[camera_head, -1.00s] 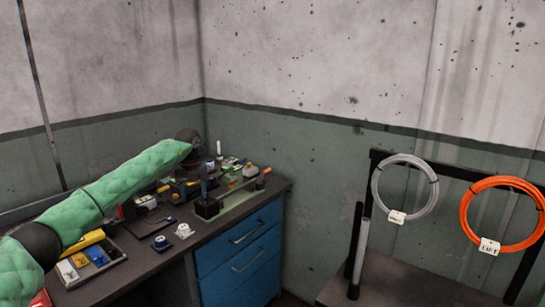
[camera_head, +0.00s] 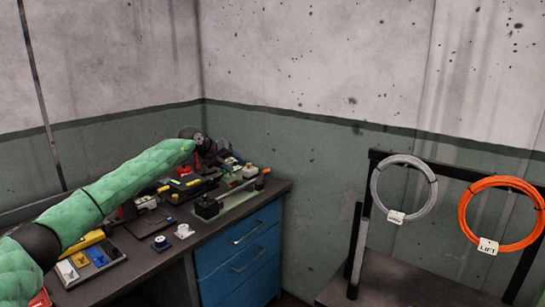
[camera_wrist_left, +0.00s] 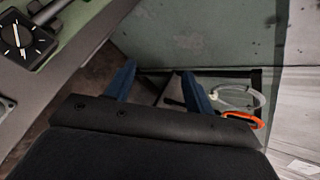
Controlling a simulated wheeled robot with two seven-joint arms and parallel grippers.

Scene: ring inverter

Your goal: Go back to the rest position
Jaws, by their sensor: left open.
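My left arm comes in from the left in a green padded sleeve and reaches over the workbench (camera_head: 150,262). Its dark wrist ends near the wall corner, above the back of the bench. My left gripper (camera_head: 231,155) looks small there and points to the right. In the left wrist view its two blue fingers (camera_wrist_left: 158,72) stand apart with nothing held between them. The gripper is open and empty, clear of the bench top. My right gripper is in neither view.
Tools and small parts crowd the bench, with a tray (camera_head: 92,262) at the front left. A dark rack (camera_head: 357,240) at right bears a grey cable coil (camera_head: 375,188) and an orange one (camera_head: 467,215). A dial (camera_wrist_left: 25,38) shows in the wrist view.

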